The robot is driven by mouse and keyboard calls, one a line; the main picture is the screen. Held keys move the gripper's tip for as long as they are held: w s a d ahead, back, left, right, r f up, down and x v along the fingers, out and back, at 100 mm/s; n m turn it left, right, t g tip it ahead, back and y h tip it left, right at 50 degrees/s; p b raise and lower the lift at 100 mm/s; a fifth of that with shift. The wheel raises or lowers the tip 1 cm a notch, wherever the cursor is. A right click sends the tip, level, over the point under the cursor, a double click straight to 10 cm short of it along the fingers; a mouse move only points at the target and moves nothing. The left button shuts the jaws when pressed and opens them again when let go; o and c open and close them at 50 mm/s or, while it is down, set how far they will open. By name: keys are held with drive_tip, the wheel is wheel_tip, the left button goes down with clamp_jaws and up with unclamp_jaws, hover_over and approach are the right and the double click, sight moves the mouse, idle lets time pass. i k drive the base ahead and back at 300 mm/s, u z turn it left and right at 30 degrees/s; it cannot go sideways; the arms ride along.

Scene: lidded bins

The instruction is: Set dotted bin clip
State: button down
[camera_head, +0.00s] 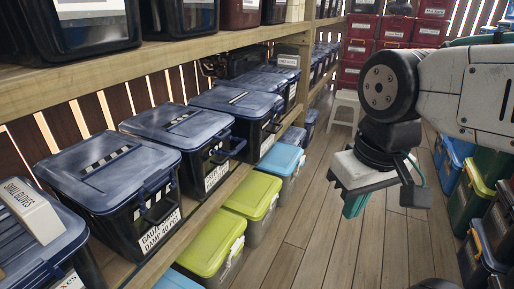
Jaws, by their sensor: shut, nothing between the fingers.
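Dark bins with blue-grey lids stand in a row on the wooden shelf at left. The nearer bin (72,186) has a dashed black-and-white strip (110,159) on its lid. The bin behind it (160,121) has a short striped mark, and the third (225,101) a dark and white bar. Which one counts as dotted is unclear. A front clip (157,207) shows on the nearer bin, and another (229,150) juts out from the second. Whether they are fastened is unclear. My gripper (354,207) is shut and empty over the aisle, right of the shelf and apart from the bins.
Green-lidded bins (252,198) and a blue-lidded bin (281,158) stand below the shelf. A white stool (345,102) and stacked red bins (393,32) are at the back. More bins line the right. The wooden floor (310,235) between is clear.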

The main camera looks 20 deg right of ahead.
sight(243, 142)
drive_tip(key=u, duration=0.55)
drive_tip(key=k, duration=1.3)
drive_tip(key=z, duration=0.25)
drive_tip(key=i, duration=0.65)
drive_tip(key=z, duration=0.85)
drive_tip(key=i, duration=0.7)
drive_tip(key=u, duration=0.65)
drive_tip(key=i, duration=0.75)
drive_tip(key=u, duration=0.75)
